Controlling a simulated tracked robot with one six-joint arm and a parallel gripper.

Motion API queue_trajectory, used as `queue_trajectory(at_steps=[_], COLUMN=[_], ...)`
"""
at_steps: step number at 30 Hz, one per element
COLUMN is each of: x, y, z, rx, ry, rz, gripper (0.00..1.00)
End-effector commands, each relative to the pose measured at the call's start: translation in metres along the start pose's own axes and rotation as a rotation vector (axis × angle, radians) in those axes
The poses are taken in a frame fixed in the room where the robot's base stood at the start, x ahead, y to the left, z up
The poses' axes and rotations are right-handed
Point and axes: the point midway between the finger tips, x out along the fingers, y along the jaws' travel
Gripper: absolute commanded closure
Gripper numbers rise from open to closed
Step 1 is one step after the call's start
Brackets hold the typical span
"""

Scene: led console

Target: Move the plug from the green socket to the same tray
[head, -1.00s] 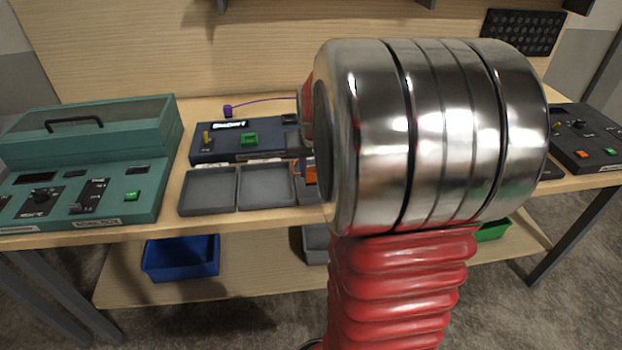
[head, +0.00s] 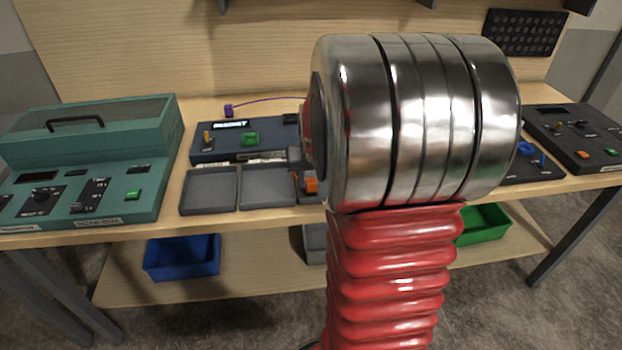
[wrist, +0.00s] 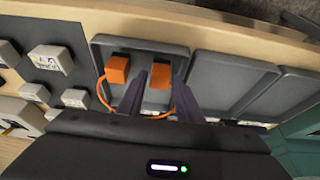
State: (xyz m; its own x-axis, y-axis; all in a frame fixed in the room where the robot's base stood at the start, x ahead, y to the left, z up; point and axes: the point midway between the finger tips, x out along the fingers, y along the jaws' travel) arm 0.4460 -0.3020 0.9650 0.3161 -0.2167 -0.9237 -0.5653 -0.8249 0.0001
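In the wrist view an orange plug (wrist: 160,76) lies in the grey end tray (wrist: 182,56), between the two dark purple fingers of my gripper (wrist: 161,74). The fingers stand slightly apart from its sides, so the gripper looks open around it. A second orange plug (wrist: 117,69) lies in the same tray to the left, and an orange cord joins the two. In the head view one orange plug (head: 311,185) shows beside my wrist; my gripper is hidden there. A green block (head: 250,138) sits on the dark blue console (head: 226,153); I cannot tell whether it is the green socket.
Two empty trays (head: 208,191) (head: 267,186) lie left of the end tray. A purple plug (head: 228,111) with its cord lies behind the console. A teal instrument box (head: 90,145) stands at left. A black console (head: 577,140) stands at right. Bins sit on the lower shelf.

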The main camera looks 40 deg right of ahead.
Motion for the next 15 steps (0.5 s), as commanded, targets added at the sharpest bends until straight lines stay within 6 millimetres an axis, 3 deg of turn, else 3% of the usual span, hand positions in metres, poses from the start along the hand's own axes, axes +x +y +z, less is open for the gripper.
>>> queue_trajectory(at_steps=[4,15], x=[-0.0001,-0.0055], y=[0.0002,0.0004], z=[-0.0001,-0.0015], rx=[0.0,0.001], ry=[0.0,0.002], rz=[0.0,0.0], gripper=[0.58,0.58])
